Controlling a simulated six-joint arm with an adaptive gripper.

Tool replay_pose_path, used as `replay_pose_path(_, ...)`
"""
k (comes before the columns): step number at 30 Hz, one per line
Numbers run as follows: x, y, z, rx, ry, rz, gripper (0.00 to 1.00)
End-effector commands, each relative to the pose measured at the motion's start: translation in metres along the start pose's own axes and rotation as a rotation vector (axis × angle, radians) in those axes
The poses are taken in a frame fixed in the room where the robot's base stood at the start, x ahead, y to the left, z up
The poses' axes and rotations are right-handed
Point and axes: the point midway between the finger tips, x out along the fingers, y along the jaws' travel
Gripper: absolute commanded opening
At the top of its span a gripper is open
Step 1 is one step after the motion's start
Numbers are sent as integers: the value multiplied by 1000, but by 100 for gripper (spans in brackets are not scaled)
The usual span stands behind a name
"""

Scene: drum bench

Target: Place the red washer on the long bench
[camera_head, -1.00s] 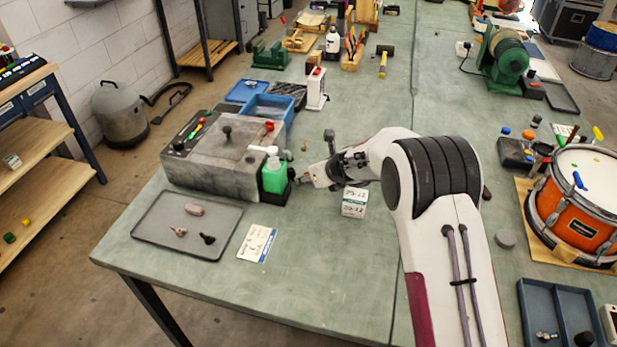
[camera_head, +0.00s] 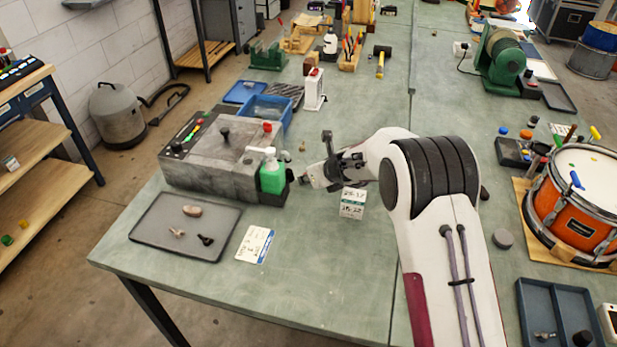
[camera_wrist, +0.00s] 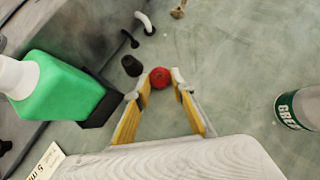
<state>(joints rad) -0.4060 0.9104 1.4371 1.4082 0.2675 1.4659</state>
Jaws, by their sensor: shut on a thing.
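The red washer (camera_wrist: 160,77) is a small round red piece between the tips of my gripper (camera_wrist: 161,82) in the wrist view. My gripper is shut on it, with a fingertip on each side. The washer is not clearly visible in the head view, where my gripper (camera_head: 305,181) is low over the long bench (camera_head: 320,265), just right of the green bottle (camera_head: 271,175). The long bench has a grey-green top. I cannot tell whether the washer touches it.
The green bottle (camera_wrist: 60,88) is close on the left in the wrist view. A white and green labelled container (camera_head: 352,203) stands right of my gripper. A grey machine (camera_head: 222,155), a dark tray (camera_head: 180,235) and a card (camera_head: 255,244) are to the left. The bench front is clear.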

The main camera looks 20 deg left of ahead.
Motion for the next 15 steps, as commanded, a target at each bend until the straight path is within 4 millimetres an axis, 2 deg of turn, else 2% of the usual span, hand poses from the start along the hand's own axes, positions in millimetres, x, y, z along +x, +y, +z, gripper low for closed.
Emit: replay_pose_path(15,-16,0,16,-2,-2,0,16)
